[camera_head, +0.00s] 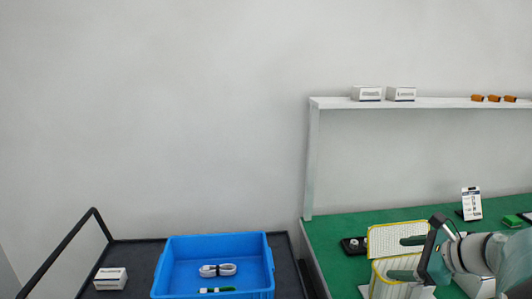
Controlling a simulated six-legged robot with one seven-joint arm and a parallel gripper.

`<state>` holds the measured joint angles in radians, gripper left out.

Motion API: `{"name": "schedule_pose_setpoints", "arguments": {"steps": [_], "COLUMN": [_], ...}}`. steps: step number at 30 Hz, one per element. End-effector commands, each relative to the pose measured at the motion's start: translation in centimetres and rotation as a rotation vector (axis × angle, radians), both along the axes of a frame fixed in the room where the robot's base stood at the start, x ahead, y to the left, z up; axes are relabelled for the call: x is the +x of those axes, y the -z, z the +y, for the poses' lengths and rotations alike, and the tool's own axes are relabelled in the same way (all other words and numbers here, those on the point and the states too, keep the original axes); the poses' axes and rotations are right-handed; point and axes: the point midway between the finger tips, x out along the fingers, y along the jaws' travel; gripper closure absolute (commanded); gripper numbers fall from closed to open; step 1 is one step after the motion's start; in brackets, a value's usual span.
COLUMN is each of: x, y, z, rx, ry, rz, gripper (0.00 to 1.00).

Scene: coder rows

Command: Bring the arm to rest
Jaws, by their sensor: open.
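My gripper (395,257) is at the lower right, above the green-topped table (345,227), and it points left. Its two green fingers are spread apart, with nothing seen held between them. Behind and around the fingers is a white, yellow-edged container (400,235) with a perforated surface. The fingers overlap it in the picture, and I cannot tell whether they touch it. My arm reaches in from the right edge and hides part of the table.
A shelf (430,103) with boxes and orange items spans above the table. A black device (353,246) lies left of the container.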

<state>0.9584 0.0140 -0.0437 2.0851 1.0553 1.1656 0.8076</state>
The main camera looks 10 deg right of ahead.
Motion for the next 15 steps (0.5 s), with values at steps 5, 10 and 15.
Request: {"name": "schedule_pose_setpoints", "arguments": {"steps": [5,10,15], "x": [-0.2,-2.5,-5.6], "y": [-0.3,-0.1,0.1], "z": [10.5,17.8,22.9], "rx": [-0.342,-0.675,-1.017], "ry": [-0.410,-0.795,-1.174], "rz": [0.031,0.012,-0.053], "gripper": [0.22,0.22,0.22]}}
